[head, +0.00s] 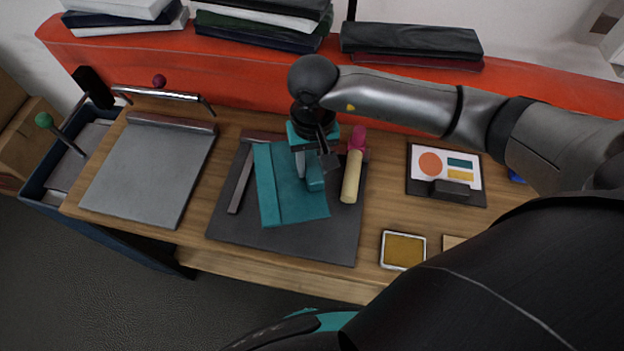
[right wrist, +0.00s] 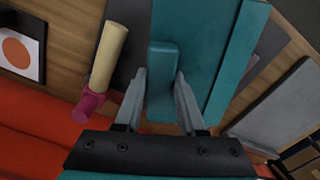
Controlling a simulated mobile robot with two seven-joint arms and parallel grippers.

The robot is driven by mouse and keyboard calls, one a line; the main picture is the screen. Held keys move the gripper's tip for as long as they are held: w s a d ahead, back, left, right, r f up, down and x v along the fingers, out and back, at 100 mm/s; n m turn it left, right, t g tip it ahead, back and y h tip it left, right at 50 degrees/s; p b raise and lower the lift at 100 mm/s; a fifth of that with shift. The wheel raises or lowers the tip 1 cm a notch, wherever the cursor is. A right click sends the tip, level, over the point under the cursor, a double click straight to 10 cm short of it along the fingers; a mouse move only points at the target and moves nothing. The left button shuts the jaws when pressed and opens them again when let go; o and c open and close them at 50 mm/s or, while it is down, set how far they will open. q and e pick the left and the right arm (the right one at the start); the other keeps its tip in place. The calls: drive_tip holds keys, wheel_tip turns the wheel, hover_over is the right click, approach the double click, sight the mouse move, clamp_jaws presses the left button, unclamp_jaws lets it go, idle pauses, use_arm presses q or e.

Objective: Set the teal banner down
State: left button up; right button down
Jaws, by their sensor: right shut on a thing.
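The teal banner (head: 290,205) is a flat sheet over the dark grey mat (head: 225,222) at the middle of the bench. It looks level, but I cannot tell whether it touches the mat or hangs just above it. My right gripper (head: 311,178) is over the banner's right part, shut on a raised teal block of the same colour. In the right wrist view the two fingers (right wrist: 161,98) flank this teal block (right wrist: 162,65), with the banner (right wrist: 200,40) beyond. My left gripper is not in view.
A cream roller with a pink end (head: 352,178) lies close right of the banner. A dark bar (head: 241,182) lies left of it. A grey press plate (head: 150,175), a printed card (head: 425,162) and an ochre pad (head: 403,250) are farther off. An orange shelf (head: 250,75) holds folded cloths behind.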

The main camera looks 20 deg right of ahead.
drive_tip(key=shift+f, duration=3.5)
drive_tip(key=shift+f, duration=0.1)
drive_tip(key=c, duration=0.5)
unclamp_jaws()
drive_tip(key=shift+b, duration=0.3)
